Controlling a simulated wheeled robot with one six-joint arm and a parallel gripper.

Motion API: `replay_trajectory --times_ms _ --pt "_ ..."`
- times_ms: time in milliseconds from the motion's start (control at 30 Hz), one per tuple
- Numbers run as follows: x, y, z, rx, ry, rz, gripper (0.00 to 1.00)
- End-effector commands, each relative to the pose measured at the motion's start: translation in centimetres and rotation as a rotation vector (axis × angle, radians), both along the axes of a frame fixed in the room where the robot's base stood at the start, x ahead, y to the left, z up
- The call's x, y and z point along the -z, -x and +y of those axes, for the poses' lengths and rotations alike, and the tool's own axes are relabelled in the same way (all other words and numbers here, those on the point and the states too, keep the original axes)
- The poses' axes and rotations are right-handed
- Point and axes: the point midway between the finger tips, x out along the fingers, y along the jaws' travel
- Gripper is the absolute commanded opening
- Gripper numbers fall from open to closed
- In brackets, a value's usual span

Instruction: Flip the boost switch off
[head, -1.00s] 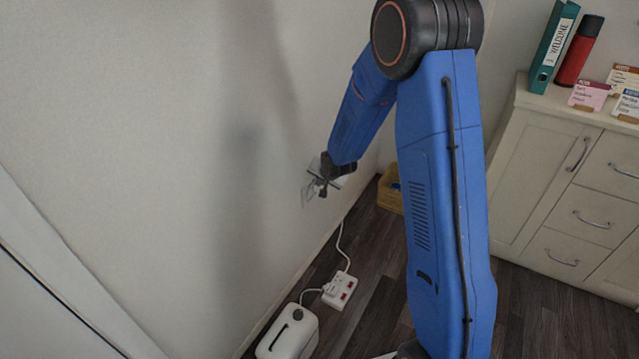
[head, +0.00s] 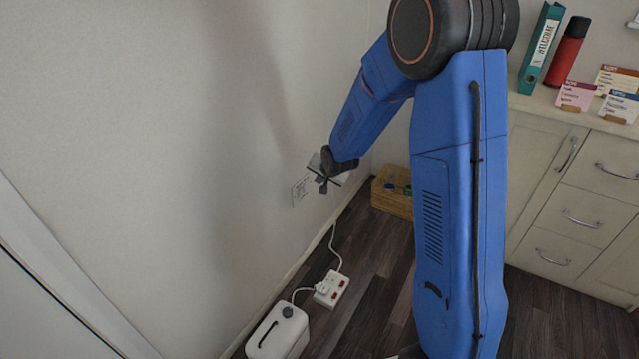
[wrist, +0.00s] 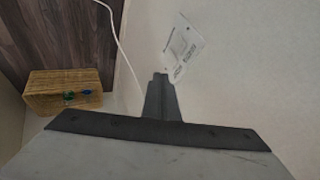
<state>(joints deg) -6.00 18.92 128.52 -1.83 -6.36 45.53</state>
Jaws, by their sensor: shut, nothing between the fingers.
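A white switch plate (head: 300,190) with dark printing is on the pale wall, just left of my gripper (head: 322,186) in the head view. The plate also shows in the wrist view (wrist: 183,47), tilted, beyond the fingertips. It is the only switch-like thing I see on the wall. Its lettering is too small to read, and I cannot tell which part is the boost switch or how it is set. My gripper is shut and empty. Its closed fingers (wrist: 160,77) point toward the wall near the plate, and a small gap appears between them and the plate.
A white cable rises along the wall. A yellow-brown basket (head: 392,203) stands in the corner. A cream cabinet (head: 565,200) is at right.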

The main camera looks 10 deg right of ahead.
Motion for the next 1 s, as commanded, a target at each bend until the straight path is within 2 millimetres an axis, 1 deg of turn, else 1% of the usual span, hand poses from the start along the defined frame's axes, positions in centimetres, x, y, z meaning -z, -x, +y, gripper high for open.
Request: replay_trajectory --times_ms 33,200,400,567,900,1000 --pt "-0.8 0.4 0.1 0.000 -0.001 -0.003 0.00" --pt "-2.9 1.5 0.2 0.001 -0.001 -0.003 0.00" --pt "-4.4 2.3 0.3 0.002 -0.001 -0.002 0.00" --pt "-4.8 2.6 0.4 0.001 -0.002 0.000 0.00" --pt "-4.9 2.7 0.4 0.000 -0.001 -0.001 0.00" --pt "-5.5 3.1 0.3 -0.008 0.005 0.001 0.00"
